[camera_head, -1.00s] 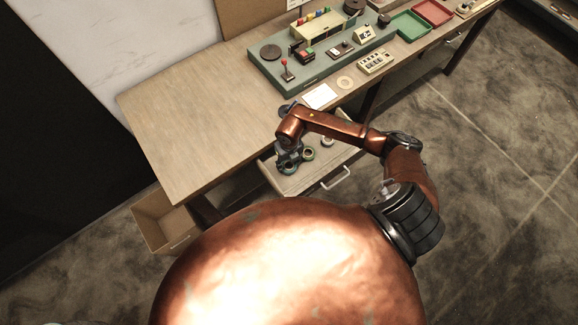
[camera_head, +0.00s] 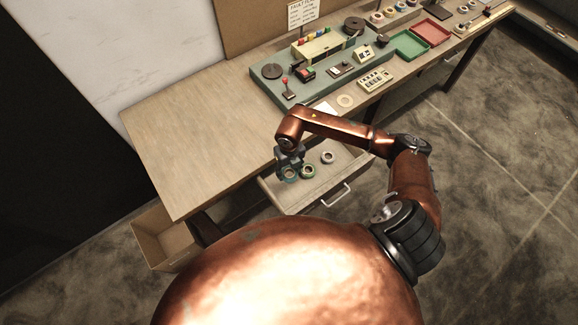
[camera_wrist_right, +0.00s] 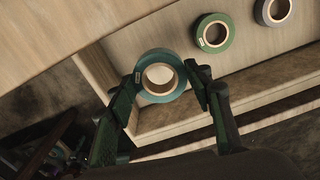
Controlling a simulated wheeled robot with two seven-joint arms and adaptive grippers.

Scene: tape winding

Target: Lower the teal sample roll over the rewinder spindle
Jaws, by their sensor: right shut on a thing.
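The teal sample roll (camera_wrist_right: 160,76) is between the two fingers of my right gripper (camera_wrist_right: 166,79) in the right wrist view. The gripper is shut on it, and the roll looks flat with its hole facing the camera. In the head view the right gripper (camera_head: 289,166) and the teal roll (camera_head: 289,176) are over the open drawer (camera_head: 290,198), at its left part. The teal machine base (camera_head: 266,88) on the table carries a dark disc (camera_head: 272,71) at its left end and another (camera_head: 354,25) at its right. I cannot make out which holds the rewinder spindle. My left gripper is out of view.
A green roll (camera_head: 307,171) and a grey roll (camera_head: 327,157) lie in the drawer beside the held one. The table edge stands above the drawer. The table's left half (camera_head: 200,130) is clear. An open box (camera_head: 165,240) stands on the floor.

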